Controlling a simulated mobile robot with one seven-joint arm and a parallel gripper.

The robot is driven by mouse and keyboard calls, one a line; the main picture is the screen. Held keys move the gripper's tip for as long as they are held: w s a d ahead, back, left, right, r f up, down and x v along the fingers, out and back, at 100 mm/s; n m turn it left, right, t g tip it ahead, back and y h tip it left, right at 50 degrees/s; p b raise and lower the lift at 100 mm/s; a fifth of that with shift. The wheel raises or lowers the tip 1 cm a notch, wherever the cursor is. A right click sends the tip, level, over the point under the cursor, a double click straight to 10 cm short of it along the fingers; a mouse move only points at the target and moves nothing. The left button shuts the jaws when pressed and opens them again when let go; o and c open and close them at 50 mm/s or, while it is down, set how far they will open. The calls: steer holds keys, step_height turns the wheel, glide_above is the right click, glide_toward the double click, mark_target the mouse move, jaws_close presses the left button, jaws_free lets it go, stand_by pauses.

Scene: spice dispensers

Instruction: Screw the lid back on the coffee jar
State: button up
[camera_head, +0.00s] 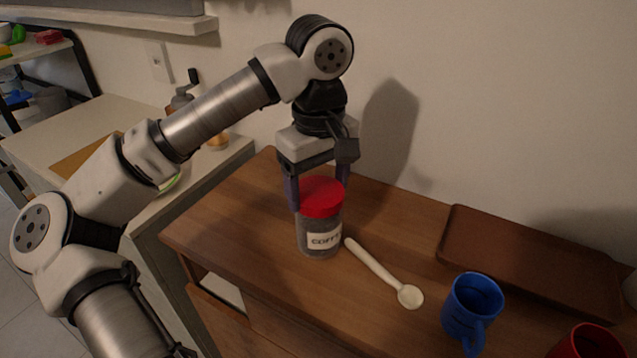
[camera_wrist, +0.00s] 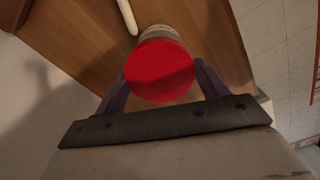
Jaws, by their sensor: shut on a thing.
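The coffee jar (camera_head: 320,238) stands upright on the wooden cabinet top, with a label reading "COFF" and dark contents. The red lid (camera_head: 321,198) sits on top of the jar, and it also shows in the wrist view (camera_wrist: 160,70). I cannot tell whether it is screwed tight. My gripper (camera_head: 318,190) points down over the jar, with its two purple fingers on either side of the lid, shut on it. In the wrist view the fingers (camera_wrist: 166,85) flank the lid, and a bit of the jar (camera_wrist: 158,31) shows beyond it.
A white spoon (camera_head: 384,273) lies just right of the jar. A blue mug (camera_head: 471,312), a red mug (camera_head: 588,345) and a brown tray (camera_head: 530,262) are farther right. The wall is close behind. A lower counter (camera_head: 105,115) with a grinder (camera_head: 181,98) stands left.

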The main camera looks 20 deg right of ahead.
steer(key=m, duration=0.8)
steer(key=o, duration=1.1)
